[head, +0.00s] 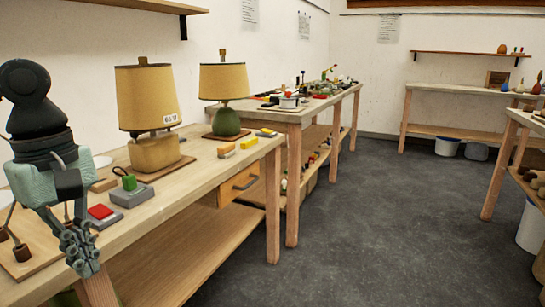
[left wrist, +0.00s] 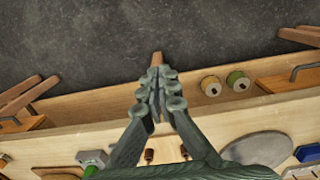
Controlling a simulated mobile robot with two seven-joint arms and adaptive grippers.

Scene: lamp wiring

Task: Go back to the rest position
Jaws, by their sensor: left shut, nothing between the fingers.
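My left gripper (head: 84,262) hangs at the left, over the near workbench's front edge, pointing down. It is shut and empty. In the left wrist view the closed fingers (left wrist: 158,80) point over the bench's front edge, with the lower shelf and dark floor beyond. On the bench top (head: 215,163) stand a lamp with a square wooden base (head: 140,100) and a lamp with a green round base (head: 223,85). A grey box with a red top (head: 100,214) sits close beside the gripper. A grey box with a green part (head: 130,190) is just behind it. My right gripper is not in view.
A wooden board with dark pegs (head: 30,255) lies at the bench's near end. Yellow and orange blocks (head: 249,143) lie near the front edge. A cluttered second bench (head: 285,118) stands beyond. The grey floor (head: 350,220) is open to the right.

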